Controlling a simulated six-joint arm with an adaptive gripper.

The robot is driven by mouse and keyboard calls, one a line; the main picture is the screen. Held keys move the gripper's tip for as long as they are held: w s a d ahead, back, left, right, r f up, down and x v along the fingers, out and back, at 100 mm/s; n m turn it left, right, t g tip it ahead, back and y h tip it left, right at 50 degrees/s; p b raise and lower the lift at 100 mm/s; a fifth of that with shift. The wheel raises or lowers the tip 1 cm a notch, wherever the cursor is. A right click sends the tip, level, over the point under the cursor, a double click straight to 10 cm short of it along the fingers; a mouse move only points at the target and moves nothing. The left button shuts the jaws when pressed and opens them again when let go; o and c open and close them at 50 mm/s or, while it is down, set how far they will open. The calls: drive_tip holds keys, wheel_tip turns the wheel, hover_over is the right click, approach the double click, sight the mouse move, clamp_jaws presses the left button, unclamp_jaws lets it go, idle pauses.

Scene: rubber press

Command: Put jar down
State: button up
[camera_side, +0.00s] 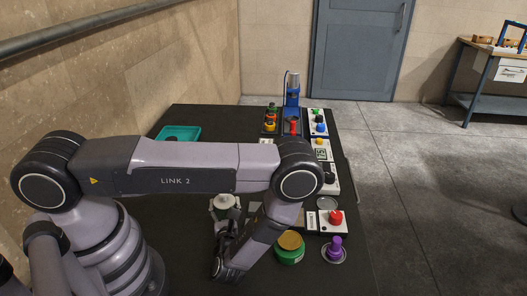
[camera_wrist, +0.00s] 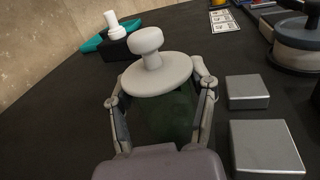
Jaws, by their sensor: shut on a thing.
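The jar has a pale lid (camera_wrist: 157,74) with a round knob on top and a dark green body (camera_wrist: 168,115) that shows between my fingers in the wrist view. My gripper (camera_wrist: 160,98) is shut on the jar, with one finger on each side of it just below the lid. In the side view the jar (camera_side: 225,202) stands upright, left of my forearm. My arm hides part of it, and its base is hidden. I cannot tell whether it touches the black table (camera_side: 190,180).
Two grey metal blocks (camera_wrist: 247,91) (camera_wrist: 265,148) sit right of the jar in the wrist view. A teal tray (camera_side: 178,132) lies at the far left. A green-and-gold round piece (camera_side: 290,250), purple knob (camera_side: 335,248) and red button (camera_side: 336,216) stand at right. Dark table left of the jar is clear.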

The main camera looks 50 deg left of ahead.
drive_tip(key=shift+f, duration=0.35)
drive_tip(key=shift+f, duration=0.1)
drive_tip(key=o, duration=1.2)
